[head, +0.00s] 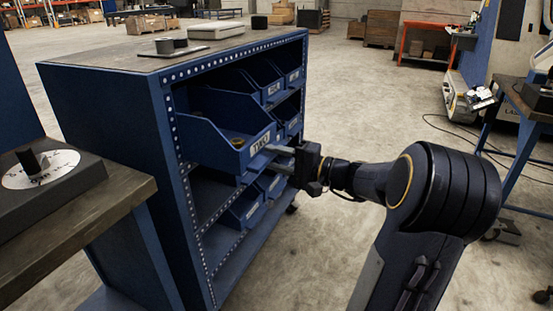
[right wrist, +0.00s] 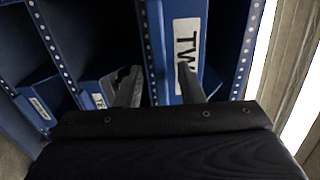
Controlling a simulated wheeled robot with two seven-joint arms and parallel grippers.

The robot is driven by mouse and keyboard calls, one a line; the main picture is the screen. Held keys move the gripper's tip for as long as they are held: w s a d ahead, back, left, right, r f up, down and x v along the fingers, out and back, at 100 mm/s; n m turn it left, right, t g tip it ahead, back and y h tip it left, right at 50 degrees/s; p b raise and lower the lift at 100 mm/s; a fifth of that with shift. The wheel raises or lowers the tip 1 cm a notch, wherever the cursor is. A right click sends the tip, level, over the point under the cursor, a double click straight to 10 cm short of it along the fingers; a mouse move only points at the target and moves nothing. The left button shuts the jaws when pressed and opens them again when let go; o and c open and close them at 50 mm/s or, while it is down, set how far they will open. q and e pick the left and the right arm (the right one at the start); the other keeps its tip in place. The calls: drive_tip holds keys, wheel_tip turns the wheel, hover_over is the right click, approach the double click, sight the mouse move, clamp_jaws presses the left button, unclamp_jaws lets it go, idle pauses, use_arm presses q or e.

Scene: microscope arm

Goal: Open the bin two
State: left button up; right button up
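Bin two is a blue open-topped bin (head: 215,145) with a white label reading TWO on its front. In the head view it sits in the upper row at the near end of the blue shelf unit and juts out past the shelf front. My right gripper (head: 281,159) is at the bin's front, near the label, with its fingers apart. In the right wrist view, one finger of the gripper (right wrist: 160,88) overlaps the label of the bin (right wrist: 178,55) and the other is left of the bin. Whether either finger touches it is unclear. My left gripper is out of view.
The blue shelf unit (head: 110,110) holds several other labelled bins beside and below. A wooden-topped bench (head: 75,230) with a dark device stands at the near left. Open concrete floor (head: 350,85) lies right of the shelf. A blue-legged table (head: 515,115) stands far right.

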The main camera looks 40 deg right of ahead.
drive_tip(key=v, duration=0.7)
drive_tip(key=shift+s, duration=0.4)
drive_tip(key=shift+d, duration=0.15)
drive_tip(key=s+a+f+n+g+y, duration=0.1)
drive_tip(key=s+a+n+g+y, duration=0.2)
drive_tip(key=a, duration=0.6)
drive_tip(key=s+a+f+n+g, duration=0.15)
drive_tip(key=a+g, duration=0.25)
drive_tip(key=a, duration=0.5)
drive_tip(key=s+a+f+n+g+h, duration=0.4)
drive_tip(key=s+a+f+n+h, duration=0.3)
drive_tip(key=s+f, duration=0.25)
wheel_tip(320, 180, up, 27)
drive_tip(key=p, duration=2.8)
drive_tip(key=shift+s+a+y, duration=0.4)
drive_tip(key=shift+s+a, duration=0.05)
